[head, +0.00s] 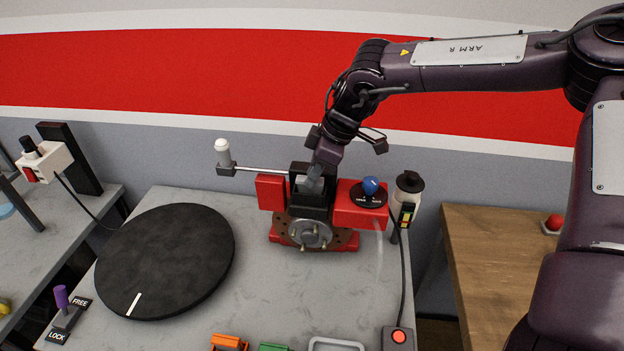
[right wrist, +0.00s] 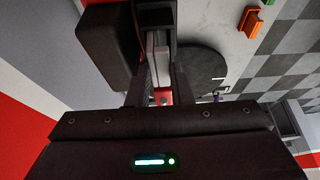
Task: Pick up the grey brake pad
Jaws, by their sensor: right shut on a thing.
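The grey brake pad (head: 309,186) is in the dark slot at the top of the red caliper fixture (head: 270,191). My right gripper (head: 314,172) reaches down to it from above and is shut on it. In the right wrist view, the pad (right wrist: 160,62) shows as a pale grey strip between the two dark fingers (right wrist: 161,85). Its lower part is hidden in the slot, so I cannot tell how deep it sits. My left gripper is not in view.
A blue knob (head: 371,185) sits close right of the slot. A rod with a white-topped handle (head: 223,152) extends left. A black turntable (head: 167,258) lies left, with a purple lever (head: 62,297) before it. Orange (head: 229,342) and green (head: 273,347) parts lie at the front edge.

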